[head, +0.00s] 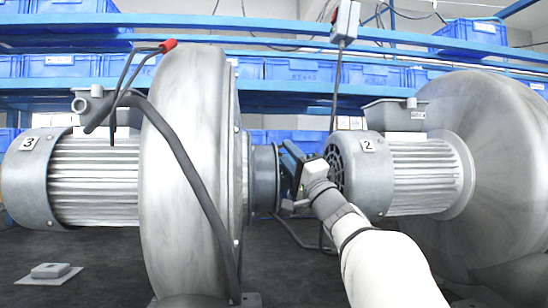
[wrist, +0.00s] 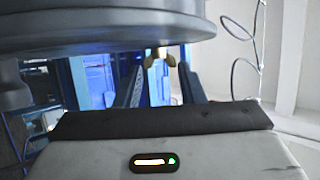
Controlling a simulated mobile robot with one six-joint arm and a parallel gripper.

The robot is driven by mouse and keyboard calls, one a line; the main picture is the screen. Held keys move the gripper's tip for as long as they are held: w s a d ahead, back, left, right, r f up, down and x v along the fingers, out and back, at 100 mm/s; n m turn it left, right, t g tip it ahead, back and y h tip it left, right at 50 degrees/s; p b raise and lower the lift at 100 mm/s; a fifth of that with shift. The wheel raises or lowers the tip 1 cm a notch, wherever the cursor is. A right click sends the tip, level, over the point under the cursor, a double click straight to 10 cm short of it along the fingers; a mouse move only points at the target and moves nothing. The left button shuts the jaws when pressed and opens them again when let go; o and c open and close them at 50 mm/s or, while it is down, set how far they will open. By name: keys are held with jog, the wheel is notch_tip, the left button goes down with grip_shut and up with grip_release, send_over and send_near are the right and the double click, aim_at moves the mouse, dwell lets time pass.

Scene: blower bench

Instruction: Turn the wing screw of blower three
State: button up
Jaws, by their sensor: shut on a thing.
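Blower three (head: 190,150) stands at the left in the head view, with a label "3" on its grey motor (head: 95,180). Its round outlet flange (head: 265,178) faces right. My gripper (head: 287,172) is beside that flange, in the gap between the two blowers. In the wrist view the brass wing screw (wrist: 159,57) shows below the grey flange rim (wrist: 110,28). Its wings are between the fingertips of my gripper (wrist: 161,72), which is shut on it. In the head view the wing screw is hidden by the gripper and flange.
Blower two (head: 420,170), labelled "2", stands close on the right of my arm. A dark cable (head: 185,150) with a red end hangs over blower three. A small grey block (head: 50,270) lies at the left on the dark bench. Blue bins (head: 290,70) line the racks behind.

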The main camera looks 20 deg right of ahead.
jog(key=shift+w+f+n+t+y, duration=0.1)
jog(key=shift+f+n+t+y, duration=0.05)
jog(key=shift+n+y, duration=0.35)
jog(key=shift+w+f+n+t+y, duration=0.1)
jog(key=shift+n+t+y, duration=0.05)
jog(key=shift+n+y, duration=0.35)
jog(key=shift+y, duration=0.3)
jog(key=o, duration=1)
jog(key=p+v, duration=0.1)
jog(key=v, duration=0.6)
jog(key=shift+s+d+f, duration=0.1)
jog(key=shift+s+f, duration=0.1)
jog(key=shift+f, duration=0.1)
jog(key=shift+s, duration=0.1)
